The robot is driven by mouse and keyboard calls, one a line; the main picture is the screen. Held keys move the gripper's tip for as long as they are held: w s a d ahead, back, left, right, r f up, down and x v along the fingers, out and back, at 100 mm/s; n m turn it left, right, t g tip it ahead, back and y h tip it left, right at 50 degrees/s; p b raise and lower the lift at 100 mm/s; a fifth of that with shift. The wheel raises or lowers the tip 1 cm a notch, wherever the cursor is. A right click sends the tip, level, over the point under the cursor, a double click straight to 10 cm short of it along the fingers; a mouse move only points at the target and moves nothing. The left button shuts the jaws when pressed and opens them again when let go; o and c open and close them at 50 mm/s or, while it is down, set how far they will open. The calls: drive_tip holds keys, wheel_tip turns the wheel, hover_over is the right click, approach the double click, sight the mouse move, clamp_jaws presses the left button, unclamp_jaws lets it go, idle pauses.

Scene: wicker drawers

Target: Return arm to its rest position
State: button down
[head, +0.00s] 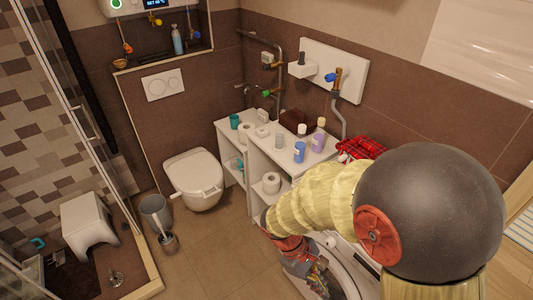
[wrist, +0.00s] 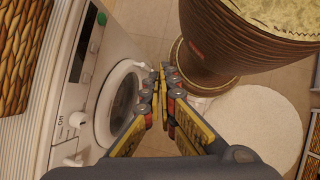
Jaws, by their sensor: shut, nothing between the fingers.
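My arm reaches down from the lower right of the head view, with a large dark ball-shaped joint and a cream sleeve. My gripper (head: 318,283) hangs low in front of the washing machine (head: 345,262), which my arm partly hides. In the wrist view, my gripper (wrist: 163,78) has its fingers brought together at the tips with nothing between them. The washing machine's round door (wrist: 120,100) is just left of the fingers, and I cannot tell whether they touch it.
A white shelf unit (head: 262,152) with bottles stands beside the toilet (head: 193,178). A bin (head: 156,213) and a white stool (head: 88,222) are at left. The wrist view shows a round white rug (wrist: 262,122) and wicker (wrist: 28,45) at upper left. Floor in front of the toilet is clear.

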drive_tip(key=s+d+r+m+t+y, duration=0.1)
drive_tip(key=r+m+t, duration=0.3)
drive_tip(key=r, duration=0.8)
drive_tip(key=s+d+r+m+t+y, duration=0.2)
drive_tip(key=r+m, duration=0.4)
drive_tip(key=r, duration=0.6)
drive_tip(key=d+t+y, duration=0.1)
drive_tip(key=t+y, duration=0.1)
drive_tip(key=shift+t+y, duration=0.3)
drive_tip(key=c, duration=2.6)
unclamp_jaws()
drive_tip(key=shift+s+r, duration=0.1)
